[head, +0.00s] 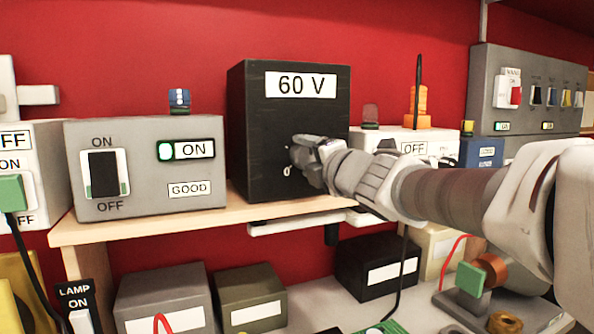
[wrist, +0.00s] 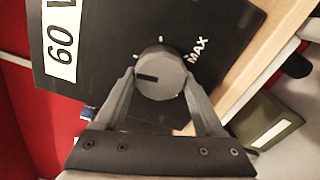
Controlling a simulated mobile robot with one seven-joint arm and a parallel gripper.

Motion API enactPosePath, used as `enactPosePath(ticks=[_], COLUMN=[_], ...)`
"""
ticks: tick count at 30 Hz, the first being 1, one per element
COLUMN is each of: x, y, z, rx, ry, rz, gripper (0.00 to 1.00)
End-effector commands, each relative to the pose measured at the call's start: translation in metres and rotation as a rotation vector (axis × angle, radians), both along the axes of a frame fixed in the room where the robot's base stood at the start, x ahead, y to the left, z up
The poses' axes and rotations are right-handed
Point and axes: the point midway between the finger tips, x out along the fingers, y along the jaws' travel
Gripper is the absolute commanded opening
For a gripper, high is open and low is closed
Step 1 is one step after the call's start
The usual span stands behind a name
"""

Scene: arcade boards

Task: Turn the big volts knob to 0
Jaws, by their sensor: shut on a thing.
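The volts box (head: 250,130) is black and stands on the wooden shelf; its label (head: 300,85) reads 60 V. The big grey knob (wrist: 160,73) is round with a dark pointer mark, seen in the wrist view. A MAX label (wrist: 197,50) and small white ticks are printed beside it. My gripper (wrist: 160,82) has one finger on each side of the knob and is shut on it. In the head view my gripper (head: 303,152) is against the front of the box and hides most of the knob. A 0 mark (head: 287,171) shows just below it.
A grey box (head: 150,192) with an ON/OFF switch and an ON display stands left of the volts box. A white box (head: 395,140) stands behind my arm on the right. The shelf edge (head: 200,224) runs below; several boxes and wires lie on the lower level.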

Motion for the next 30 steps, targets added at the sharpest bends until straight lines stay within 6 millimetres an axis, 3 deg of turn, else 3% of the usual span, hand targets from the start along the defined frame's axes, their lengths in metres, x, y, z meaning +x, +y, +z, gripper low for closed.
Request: enactPosePath(ticks=[30], x=[0.0018], y=[-0.0044], z=[-0.0064], rx=[-0.889], ry=[-0.374], rz=[-0.001], gripper=[0.16])
